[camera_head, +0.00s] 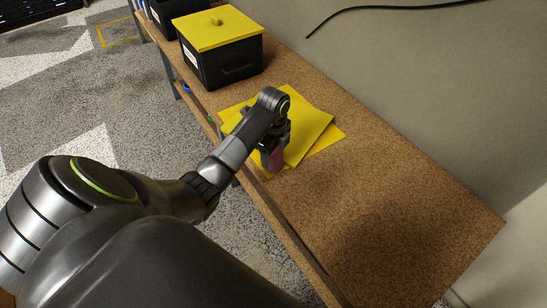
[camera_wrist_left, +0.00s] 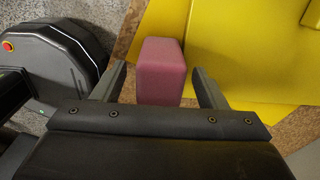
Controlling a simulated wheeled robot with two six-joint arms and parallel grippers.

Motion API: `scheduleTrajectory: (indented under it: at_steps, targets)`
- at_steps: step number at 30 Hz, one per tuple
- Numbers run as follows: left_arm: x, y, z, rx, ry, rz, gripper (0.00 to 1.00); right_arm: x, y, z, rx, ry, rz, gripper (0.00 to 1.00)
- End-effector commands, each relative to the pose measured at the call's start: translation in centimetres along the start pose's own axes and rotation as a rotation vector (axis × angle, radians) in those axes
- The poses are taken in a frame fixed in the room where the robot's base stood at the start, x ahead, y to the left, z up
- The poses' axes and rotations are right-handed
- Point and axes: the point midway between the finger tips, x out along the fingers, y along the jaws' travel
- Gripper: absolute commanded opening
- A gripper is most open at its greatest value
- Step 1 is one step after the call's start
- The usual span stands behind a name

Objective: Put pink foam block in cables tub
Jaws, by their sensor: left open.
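The pink foam block (camera_head: 278,158) is at the bench's front edge by the yellow sheets, mostly hidden behind my left gripper (camera_head: 270,157) in the head view. In the left wrist view the pink foam block (camera_wrist_left: 161,68) stands between the two spread fingers of my left gripper (camera_wrist_left: 162,82), with a gap visible on either side. A black tub (camera_head: 215,68) with a yellow knobbed lid (camera_head: 217,28) on it stands farther back. Its label is too small to read, so I cannot tell whether it is the cables tub. My right gripper is not seen.
Flat yellow panels (camera_head: 312,122) lie overlapping on the brown bench (camera_head: 375,200). Another dark tub (camera_head: 170,17) stands beyond the lidded one, cut off by the picture's top. A grey wall bounds the bench's right side. The near end of the bench is clear.

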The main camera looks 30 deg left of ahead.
Motion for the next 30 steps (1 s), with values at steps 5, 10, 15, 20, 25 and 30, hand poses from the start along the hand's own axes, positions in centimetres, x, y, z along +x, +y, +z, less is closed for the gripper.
scheduleTrajectory:
  at_steps: [5,10,15,20,25,30]
  targets:
    - [-0.1,0.0,0.0,0.000,0.000,0.000,0.53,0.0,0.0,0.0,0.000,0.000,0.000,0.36]
    - [-0.1,0.0,0.0,0.000,0.000,0.000,0.31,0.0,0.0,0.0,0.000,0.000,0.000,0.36]
    - [-0.1,0.0,0.0,0.000,0.000,0.000,0.16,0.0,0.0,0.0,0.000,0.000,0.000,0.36]
    - [-0.2,0.0,0.0,0.000,0.000,-0.001,0.15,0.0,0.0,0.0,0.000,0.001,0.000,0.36]
    - [-2.1,-0.1,0.1,0.000,-0.001,-0.004,0.15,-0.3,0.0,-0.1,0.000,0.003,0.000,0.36]
    - [-6.2,-0.1,0.1,0.001,-0.002,-0.005,0.15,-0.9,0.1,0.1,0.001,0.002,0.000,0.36]
